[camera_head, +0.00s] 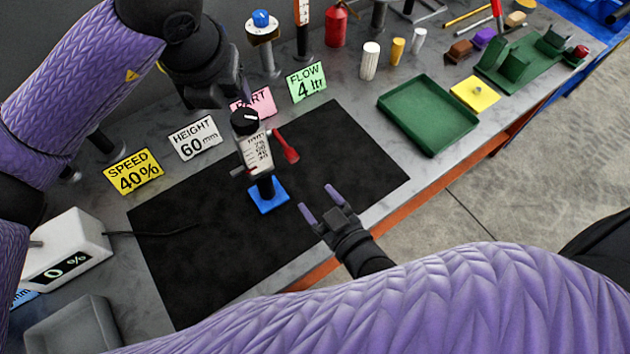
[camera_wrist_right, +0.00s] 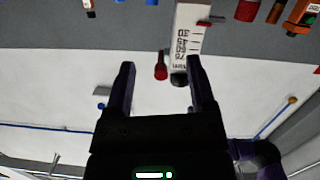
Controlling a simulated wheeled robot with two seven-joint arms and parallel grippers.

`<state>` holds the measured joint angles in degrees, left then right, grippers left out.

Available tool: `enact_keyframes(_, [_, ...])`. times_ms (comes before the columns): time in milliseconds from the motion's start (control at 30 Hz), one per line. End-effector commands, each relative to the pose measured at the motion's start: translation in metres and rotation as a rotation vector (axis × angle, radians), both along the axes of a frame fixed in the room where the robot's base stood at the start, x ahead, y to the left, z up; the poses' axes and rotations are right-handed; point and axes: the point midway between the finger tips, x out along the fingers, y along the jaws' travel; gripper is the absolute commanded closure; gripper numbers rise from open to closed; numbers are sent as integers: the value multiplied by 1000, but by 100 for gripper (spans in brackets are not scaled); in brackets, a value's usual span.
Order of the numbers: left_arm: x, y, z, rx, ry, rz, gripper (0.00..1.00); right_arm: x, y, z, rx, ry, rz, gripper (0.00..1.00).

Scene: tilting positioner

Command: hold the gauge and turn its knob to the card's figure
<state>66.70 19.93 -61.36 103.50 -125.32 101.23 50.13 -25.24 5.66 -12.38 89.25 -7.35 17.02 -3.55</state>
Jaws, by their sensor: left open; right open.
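The gauge (camera_head: 255,152) stands upright on a blue base (camera_head: 268,196) on the black mat (camera_head: 210,255). It has a white scale, a black knob (camera_head: 244,120) on top and a red lever (camera_head: 287,148) at its right. The white card (camera_head: 195,138) reads HEIGHT 60 mm. My left gripper (camera_head: 238,98) is open just above and behind the knob; its fingertips are partly hard to make out. My right gripper (camera_head: 322,207) is open and empty, right of the gauge and apart from it. In the right wrist view the gauge (camera_wrist_right: 188,38) shows beyond the open fingers (camera_wrist_right: 162,75).
Yellow SPEED (camera_head: 134,172), partly hidden pink (camera_head: 256,103) and green FLOW (camera_head: 307,82) cards stand along the back. A display box (camera_head: 68,250) stands at left. A green tray (camera_head: 428,115) lies at right. The mat's right part is clear.

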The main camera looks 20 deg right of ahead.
Motion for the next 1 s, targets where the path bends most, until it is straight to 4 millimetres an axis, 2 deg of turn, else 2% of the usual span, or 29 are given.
enact_keyframes(33, [0,0,0,0,0,0,41,4,2,19,10,-64,7,29])
enact_keyframes(100, [0,0,0,0,0,0,41,7,5,38,19,-130,13,29])
enact_keyframes(200, [0,0,0,-1,0,0,41,13,7,51,25,-175,18,29])
enact_keyframes(267, [0,0,0,-1,0,0,41,21,10,53,26,-184,17,29])
enact_keyframes(600, [0,0,0,-1,0,0,41,90,31,52,27,-179,17,29])
enact_keyframes(767, [0,0,0,-1,0,0,41,104,35,52,26,-177,17,29])
enact_keyframes(1000, [0,0,0,-1,0,0,41,105,35,51,26,-176,18,29])
